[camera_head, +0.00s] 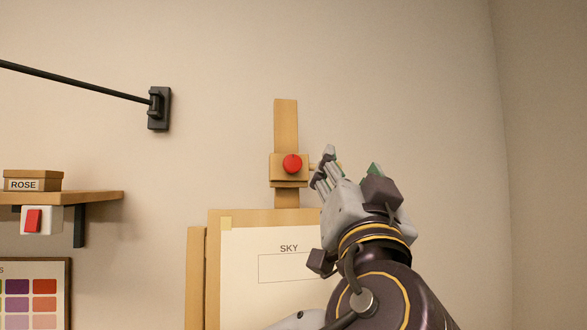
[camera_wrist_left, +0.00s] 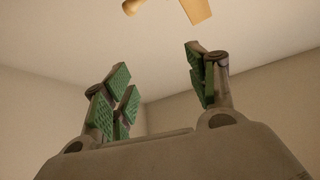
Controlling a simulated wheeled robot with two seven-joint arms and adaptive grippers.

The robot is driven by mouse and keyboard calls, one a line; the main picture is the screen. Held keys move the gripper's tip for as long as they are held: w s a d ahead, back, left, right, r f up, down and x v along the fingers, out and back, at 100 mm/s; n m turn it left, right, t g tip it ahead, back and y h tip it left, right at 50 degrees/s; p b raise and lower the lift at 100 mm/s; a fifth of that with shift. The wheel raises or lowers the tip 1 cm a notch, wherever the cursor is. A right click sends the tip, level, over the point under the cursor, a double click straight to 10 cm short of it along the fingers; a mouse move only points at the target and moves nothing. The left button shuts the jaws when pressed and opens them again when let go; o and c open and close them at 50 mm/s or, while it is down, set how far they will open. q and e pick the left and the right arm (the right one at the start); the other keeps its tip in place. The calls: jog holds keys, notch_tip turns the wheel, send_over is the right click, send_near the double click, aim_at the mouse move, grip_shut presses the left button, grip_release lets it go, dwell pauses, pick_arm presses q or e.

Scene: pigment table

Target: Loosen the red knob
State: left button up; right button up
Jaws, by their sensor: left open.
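The red knob (camera_head: 292,163) sits on the front of a wooden clamp block (camera_head: 275,167) on the easel's upright mast (camera_head: 286,125). My left gripper (camera_head: 350,166) is to the right of the knob in the head view, apart from it in the picture, with its fingers pointing up. The left wrist view shows its green-padded fingers (camera_wrist_left: 160,87) spread wide with nothing between them. Pale wooden parts, a tapered piece (camera_wrist_left: 195,9) and a rounded peg end (camera_wrist_left: 131,6), show at the top there. The red knob is not visible in that view. My right gripper is out of view.
A board with a sheet marked SKY (camera_head: 245,270) stands below the clamp, partly covered by my arm. At left are a shelf (camera_head: 95,197) with a ROSE box (camera_head: 35,181), a red switch (camera_head: 33,221), a colour chart (camera_head: 45,265) and a wall-mounted black rod (camera_head: 80,82).

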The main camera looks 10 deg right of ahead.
aim_at(293, 165)
pick_arm(q)
jog(key=w+a+f+n+y, duration=0.2)
jog(key=a+f+n+y, duration=0.1)
jog(key=a+n+y, duration=0.2)
jog(key=n+y, duration=0.1)
jog(key=n, duration=0.1)
jog(key=shift+w+n+g+y, duration=0.2)
jog(key=shift+n+g+y, duration=0.1)
jog(key=shift+n+g, duration=0.1)
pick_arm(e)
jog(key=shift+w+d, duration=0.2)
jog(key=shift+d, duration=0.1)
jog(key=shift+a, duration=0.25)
pick_arm(q)
jog(key=shift+w, duration=0.1)
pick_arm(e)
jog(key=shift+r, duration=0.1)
pick_arm(q)
jog(key=p+x, duration=0.5)
jog(key=x, duration=0.6)
jog(key=shift+w+r, duration=0.2)
jog(key=shift+r, duration=0.1)
jog(key=shift+w+r, duration=0.2)
jog(key=shift+w, duration=0.35)
jog(key=shift+w+r+p, duration=0.1)
jog(key=shift+w+p, duration=0.3)
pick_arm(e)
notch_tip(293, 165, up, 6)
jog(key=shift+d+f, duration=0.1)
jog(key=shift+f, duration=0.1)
